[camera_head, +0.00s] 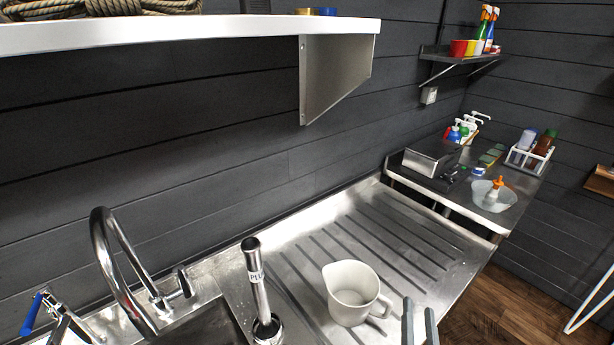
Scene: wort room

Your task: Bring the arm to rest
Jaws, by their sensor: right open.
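My right gripper (420,322) shows only as two grey fingers at the bottom edge. They stand a little apart, open, with nothing seen between them. The fingers are just right of a white jug (350,292) and close to its handle in the picture; I cannot tell whether they touch it. The jug stands upright on the ribbed steel drainboard (385,235). The rest of my right arm is out of the frame. My left gripper is not in view.
A curved tap (115,245) and an upright steel pipe (257,280) rise at the sink, left of the jug. A white shelf (200,33) overhangs the upper left. A side counter (510,212) holds bottles, a metal box (432,157) and a bowl. The drainboard behind the jug is clear.

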